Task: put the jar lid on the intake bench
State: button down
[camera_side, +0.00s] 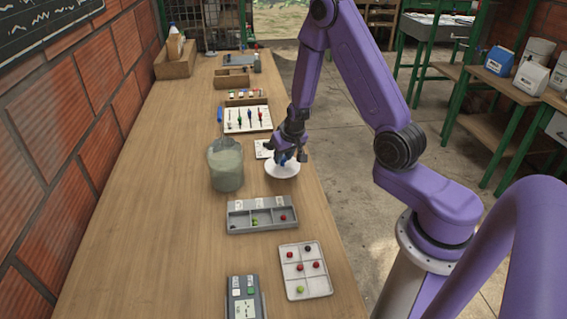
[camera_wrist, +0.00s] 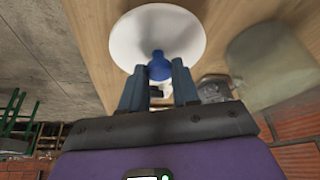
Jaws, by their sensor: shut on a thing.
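The jar lid (camera_side: 282,170) is a white disc with a blue knob. In the wrist view the lid (camera_wrist: 146,40) fills the top middle, with its knob (camera_wrist: 158,66) between my fingers. My gripper (camera_side: 284,158) is shut on that knob, and its fingers also show in the wrist view (camera_wrist: 160,82). The lid is level, at the right edge of the long wooden bench (camera_side: 130,225); I cannot tell whether it touches the wood. The open glass jar (camera_side: 226,168), with cloudy greenish content, stands just left of the lid.
A grey compartment tray (camera_side: 262,216) and a pale tray (camera_side: 305,270) with small red and green pieces lie nearer the camera. A grey device (camera_side: 244,298) sits at the front. A tool board (camera_side: 247,119) lies behind the jar. The bench's left side is clear.

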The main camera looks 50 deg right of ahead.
aim_at(285, 159)
jog(key=shift+f, duration=1.55)
jog(key=c, duration=0.8)
grip_release()
jog(key=shift+f, duration=0.15)
